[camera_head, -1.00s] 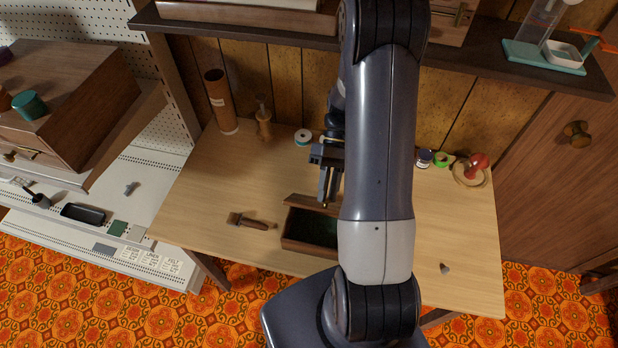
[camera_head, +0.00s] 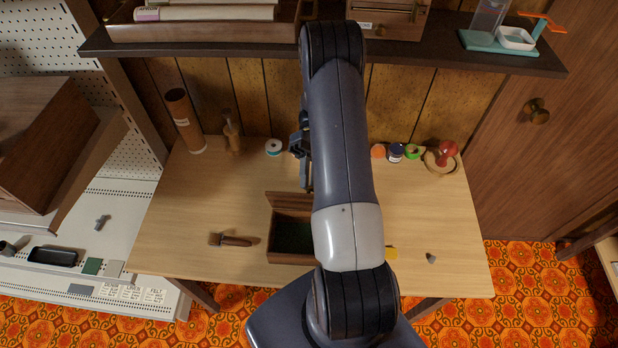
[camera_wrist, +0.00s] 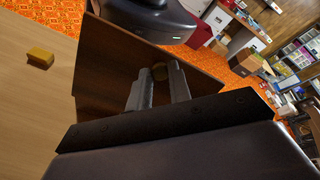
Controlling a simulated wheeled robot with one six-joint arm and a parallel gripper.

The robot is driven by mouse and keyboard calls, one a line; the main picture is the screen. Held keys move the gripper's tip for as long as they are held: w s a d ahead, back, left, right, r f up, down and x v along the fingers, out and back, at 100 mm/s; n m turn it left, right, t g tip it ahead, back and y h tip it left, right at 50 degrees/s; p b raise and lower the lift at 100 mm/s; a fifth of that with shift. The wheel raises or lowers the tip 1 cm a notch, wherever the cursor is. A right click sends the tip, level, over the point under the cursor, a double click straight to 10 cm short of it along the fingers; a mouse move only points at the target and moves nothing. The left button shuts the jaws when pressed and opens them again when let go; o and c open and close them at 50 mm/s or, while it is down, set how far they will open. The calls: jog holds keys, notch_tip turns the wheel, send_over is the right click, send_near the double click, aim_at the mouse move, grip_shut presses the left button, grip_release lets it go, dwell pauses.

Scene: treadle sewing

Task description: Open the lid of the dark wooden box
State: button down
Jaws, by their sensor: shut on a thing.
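The dark wooden box (camera_head: 274,241) stands near the front middle of the table, partly hidden behind my arm. Its lid (camera_head: 284,199) is raised along the back edge, and the dark green inside shows. My gripper (camera_head: 307,187) is at the lid, behind the box opening. In the wrist view the lid is a brown wooden panel (camera_wrist: 105,65) beyond the fingers. There my gripper (camera_wrist: 160,78) is shut on a small round brass knob (camera_wrist: 160,72), partly hidden between the fingertips.
A brush (camera_head: 232,240) lies left of the box. A yellow block (camera_head: 391,253) and a small grey piece (camera_head: 431,258) lie to the right. Spools and jars line the table's back under a dark shelf (camera_head: 420,56). The table's left part is mostly clear.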

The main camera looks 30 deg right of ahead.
jog(key=c, duration=1.3)
grip_release()
jog(key=shift+s, duration=0.15)
